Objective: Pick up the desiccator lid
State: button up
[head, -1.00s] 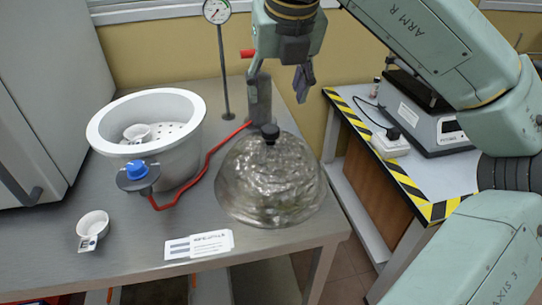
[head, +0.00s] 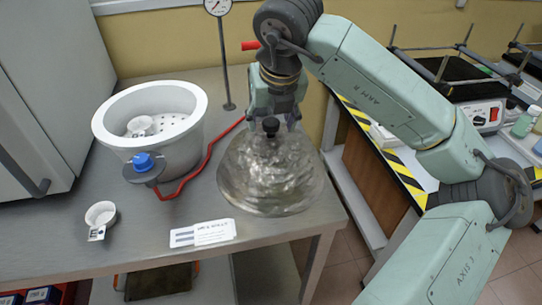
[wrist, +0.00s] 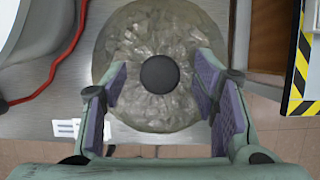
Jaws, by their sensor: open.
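The desiccator lid (head: 270,178) is a clear glass dome with a dark round knob (head: 271,126) on top. It sits on the grey metal table near its right front corner. In the wrist view the lid (wrist: 130,40) fills the middle, and its knob (wrist: 160,73) lies between and slightly beyond my fingers. My gripper (head: 272,118) is open above the lid, pointing down. In the wrist view my gripper (wrist: 161,95) has its two purple-padded fingers apart on either side of the knob, with no contact visible.

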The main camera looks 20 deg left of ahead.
jog(key=shift+c, duration=0.5)
grip_shut()
dwell(0.5)
